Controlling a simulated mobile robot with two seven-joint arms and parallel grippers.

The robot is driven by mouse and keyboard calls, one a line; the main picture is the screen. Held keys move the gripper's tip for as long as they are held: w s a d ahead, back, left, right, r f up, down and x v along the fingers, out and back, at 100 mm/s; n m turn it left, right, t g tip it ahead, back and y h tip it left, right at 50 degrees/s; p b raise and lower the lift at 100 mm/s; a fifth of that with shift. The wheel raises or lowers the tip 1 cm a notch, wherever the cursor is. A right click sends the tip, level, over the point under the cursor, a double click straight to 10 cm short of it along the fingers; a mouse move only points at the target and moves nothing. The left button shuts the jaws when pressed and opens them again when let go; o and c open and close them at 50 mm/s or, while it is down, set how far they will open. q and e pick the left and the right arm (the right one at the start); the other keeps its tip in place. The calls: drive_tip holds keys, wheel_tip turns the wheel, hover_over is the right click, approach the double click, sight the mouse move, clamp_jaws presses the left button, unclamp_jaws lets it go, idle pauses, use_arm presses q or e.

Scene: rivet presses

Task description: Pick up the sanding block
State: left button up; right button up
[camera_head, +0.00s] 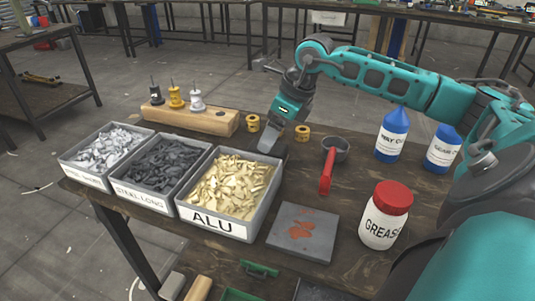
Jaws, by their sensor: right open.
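I cannot tell for certain which thing is the sanding block. A small grey block (172,285) and a wooden piece (198,288) show low at the bottom edge, below the tabletop, partly cut off. My right gripper (270,140) comes in from the right and points down over the table, behind the ALU bin. It is open, and I see nothing held in it. Its fingers hide a small part of the tabletop. My left gripper is not in view.
Three bins (249,232) of metal pieces stand at the left. A wooden stand (192,118) and yellow rings (302,133) are behind.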

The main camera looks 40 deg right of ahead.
drive_tip(key=x, duration=0.5)
drive_tip(key=shift+s+f+b, duration=0.15)
drive_tip(key=shift+s+b, duration=0.15)
drive_tip(key=shift+b, duration=0.1)
drive_tip(key=c, duration=0.8)
drive_tip(key=shift+r, duration=0.2)
wheel_tip(320, 180, up, 20)
drive_tip(key=p, duration=0.4)
drive_tip(key=shift+p, duration=0.4)
drive_tip(key=shift+f, duration=0.15)
